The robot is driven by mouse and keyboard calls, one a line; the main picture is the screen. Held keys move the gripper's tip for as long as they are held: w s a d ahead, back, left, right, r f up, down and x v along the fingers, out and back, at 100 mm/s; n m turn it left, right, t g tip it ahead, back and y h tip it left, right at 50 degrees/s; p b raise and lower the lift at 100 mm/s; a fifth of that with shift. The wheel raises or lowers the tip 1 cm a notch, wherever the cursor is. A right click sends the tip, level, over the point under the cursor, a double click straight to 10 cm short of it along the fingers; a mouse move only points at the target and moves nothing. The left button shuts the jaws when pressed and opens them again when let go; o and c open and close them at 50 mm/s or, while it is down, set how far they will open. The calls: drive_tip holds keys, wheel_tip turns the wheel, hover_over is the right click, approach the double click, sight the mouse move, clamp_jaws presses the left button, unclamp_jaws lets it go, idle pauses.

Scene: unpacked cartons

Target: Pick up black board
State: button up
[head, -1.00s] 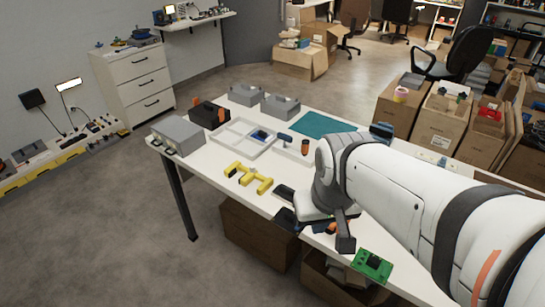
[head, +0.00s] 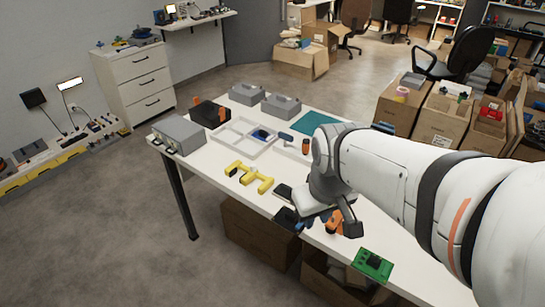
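A small flat dark piece (head: 286,217) lies at the near edge of the white table, just left of my gripper. It may be the black board, but it is too small to be sure. Another flat black item (head: 283,191) lies just behind it and is also a candidate. My gripper (head: 328,226) points down over the near part of the table. Its fingers look spread apart, with the right one clear and the left one partly lost against the dark piece. An orange and black tool (head: 334,222) shows between and below the fingers. I see nothing held.
A yellow part (head: 248,178) lies left on the table (head: 215,167). A green circuit board (head: 372,264) lies at the near right. A white divided tray (head: 246,151), a grey box (head: 178,135) and a teal mat (head: 312,123) are farther back. Cartons (head: 258,233) stand under the table.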

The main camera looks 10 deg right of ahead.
drive_tip(key=o, duration=0.7)
drive_tip(key=w+f+n, duration=0.1)
drive_tip(key=w+n, duration=0.2)
drive_tip(key=n, duration=0.1)
drive_tip(key=w+f+n, duration=0.1)
drive_tip(key=w+n, duration=0.2)
drive_tip(key=w+f+n+g, duration=0.1)
drive_tip(key=w+f+n, duration=0.1)
drive_tip(key=w+n, duration=0.1)
drive_tip(key=shift+w+n+b, duration=0.3)
drive_tip(key=shift+n+b, duration=0.1)
drive_tip(key=shift+n, duration=0.4)
drive_tip(key=n+g, duration=0.1)
drive_tip(key=n, duration=1.1)
approach(291, 214)
drive_tip(key=shift+w+d+f+b, duration=0.1)
drive_tip(key=shift+w+d+b, duration=0.05)
drive_tip(key=shift+w+b, duration=0.35)
drive_tip(key=shift+n, duration=0.5)
drive_tip(key=shift+s+f, duration=0.15)
drive_tip(key=shift+f, duration=1.95)
drive_tip(key=shift+s+f, duration=0.15)
drive_tip(key=shift+f, duration=1.95)
